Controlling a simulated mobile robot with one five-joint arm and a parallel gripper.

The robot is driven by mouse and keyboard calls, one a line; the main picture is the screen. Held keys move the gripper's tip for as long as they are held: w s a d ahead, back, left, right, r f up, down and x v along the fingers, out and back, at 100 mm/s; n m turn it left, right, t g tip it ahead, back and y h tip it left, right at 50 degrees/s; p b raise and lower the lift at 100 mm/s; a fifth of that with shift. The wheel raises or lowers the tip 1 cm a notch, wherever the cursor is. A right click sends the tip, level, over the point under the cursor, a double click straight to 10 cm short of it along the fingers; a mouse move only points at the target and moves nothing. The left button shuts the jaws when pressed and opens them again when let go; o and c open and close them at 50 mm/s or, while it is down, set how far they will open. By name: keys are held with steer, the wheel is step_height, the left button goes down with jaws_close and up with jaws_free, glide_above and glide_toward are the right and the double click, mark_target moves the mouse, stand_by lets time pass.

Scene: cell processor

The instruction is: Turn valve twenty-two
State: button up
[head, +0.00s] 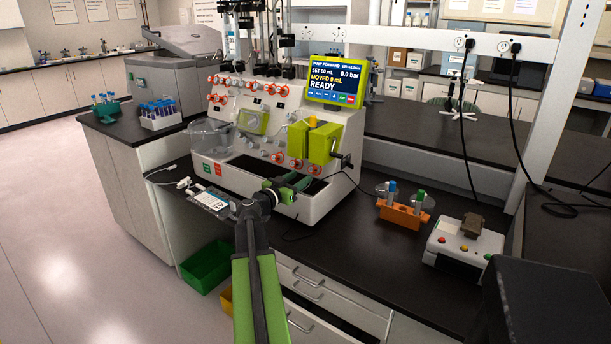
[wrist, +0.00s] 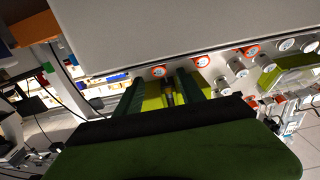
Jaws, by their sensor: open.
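The cell processor (head: 325,205) is a white bench machine with a slanted front panel. Its panel carries several round valve knobs with orange-red rings, such as an upper one (head: 268,88) and a lower one (head: 278,157). No number is legible, so I cannot tell which is valve twenty-two. My gripper (head: 300,181) is open in front of the machine's lower right front, below the green pump block (head: 322,143). In the wrist view, its two dark green fingers (wrist: 160,90) stand apart, with ringed knobs (wrist: 202,61) beyond their tips. Contact with a knob cannot be made out.
The processor's screen (head: 337,80) reads READY. A crank handle (head: 343,158) sticks out at its right side. An orange tube holder (head: 403,214) and a white device with buttons (head: 461,243) stand on the black bench to the right. A tube rack (head: 160,121) stands left.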

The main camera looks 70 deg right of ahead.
mark_target(310, 170)
steer(key=x, duration=0.5)
steer(key=shift+d, duration=0.3)
steer(key=shift+c, duration=0.5)
jaws_close()
